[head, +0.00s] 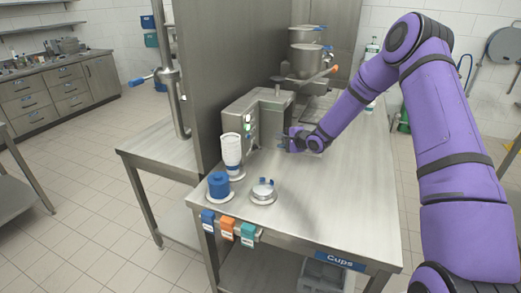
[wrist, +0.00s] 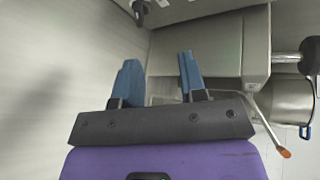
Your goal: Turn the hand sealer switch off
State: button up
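A grey steel machine (head: 262,112) stands on the table against a dark grey partition. Its front panel (head: 249,122) has small lit buttons or switches, one of them green. I cannot tell for sure which part is the hand sealer switch or its position. My gripper (head: 284,142) is beside the machine's right side, above the table. In the wrist view my gripper (wrist: 158,72) has two blue fingers apart with nothing between them. The machine's grey housing (wrist: 215,45) lies beyond and right of the fingers. The front panel is not visible there.
The table's right front is clear.

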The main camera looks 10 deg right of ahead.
aim_at(259, 148)
jog(key=f+m, duration=0.1)
jog(key=f, duration=0.1)
jog(key=f+m+y, duration=0.1)
jog(key=f, duration=0.1)
jog(key=f+t+y, duration=0.1)
jog(key=f, duration=0.1)
jog(key=shift+w+a+f+m, duration=0.1)
jog(key=shift+w+a+m, duration=0.2)
jog(key=shift+w+m, duration=0.1)
jog(key=x, duration=1)
jog(key=shift+w+a, duration=0.15)
jog(key=shift+w, duration=0.05)
grip_shut()
